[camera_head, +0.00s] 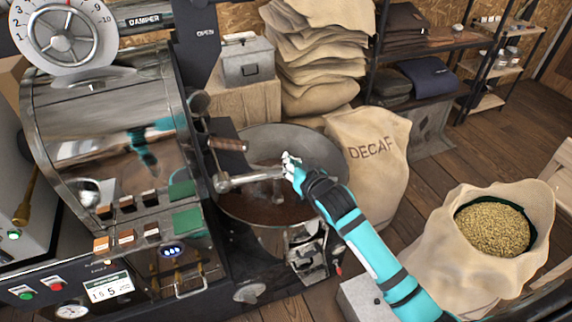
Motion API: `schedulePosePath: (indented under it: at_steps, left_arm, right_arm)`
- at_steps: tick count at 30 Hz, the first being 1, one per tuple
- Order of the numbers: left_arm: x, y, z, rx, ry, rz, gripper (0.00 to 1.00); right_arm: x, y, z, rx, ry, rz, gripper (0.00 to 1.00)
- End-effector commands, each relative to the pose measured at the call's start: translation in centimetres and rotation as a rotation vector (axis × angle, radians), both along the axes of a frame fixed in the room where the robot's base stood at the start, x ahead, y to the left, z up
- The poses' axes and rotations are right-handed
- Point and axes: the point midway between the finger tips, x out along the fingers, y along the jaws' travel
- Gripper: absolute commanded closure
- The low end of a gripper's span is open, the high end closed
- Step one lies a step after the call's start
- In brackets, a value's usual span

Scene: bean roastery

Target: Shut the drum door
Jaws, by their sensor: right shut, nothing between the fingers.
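The roaster's shiny drum housing (110,130) fills the left of the head view. The drum door is hard to make out; its front faces right and is seen nearly edge-on, so I cannot tell how far it stands open. A dark wooden handle (228,144) sticks out to the right from the drum front. Below it a metal bar (250,178) reaches over the round cooling tray (335,150). My right gripper (289,162) is shut and empty at the bar's right end, over the tray; whether it touches the bar is unclear. My left gripper is not in view.
A control panel with a display (108,289) sits below the drum. A DECAF sack (372,150) stands right of the tray, and an open sack of pale beans (440,240) stands at the right. A metal box (247,62) and stacked sacks (318,60) are behind.

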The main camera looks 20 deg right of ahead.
Motion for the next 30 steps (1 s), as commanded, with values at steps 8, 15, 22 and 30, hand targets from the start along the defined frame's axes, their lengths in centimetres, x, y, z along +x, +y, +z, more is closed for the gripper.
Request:
schedulePosePath:
  at_steps: [8,15,22,30]
  left_arm:
    - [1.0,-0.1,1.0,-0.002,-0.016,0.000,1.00]
    - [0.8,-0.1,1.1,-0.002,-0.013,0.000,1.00]
    - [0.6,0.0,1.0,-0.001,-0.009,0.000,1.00]
    - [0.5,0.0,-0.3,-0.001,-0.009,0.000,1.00]
  right_arm:
    - [1.5,0.6,-3.0,0.001,0.002,-0.001,1.00]
    - [1.8,0.7,-3.6,0.000,-0.001,0.000,1.00]
    - [1.8,0.7,-3.6,0.000,-0.001,0.000,1.00]
    - [2.8,0.6,-4.8,0.046,0.003,-0.001,1.00]
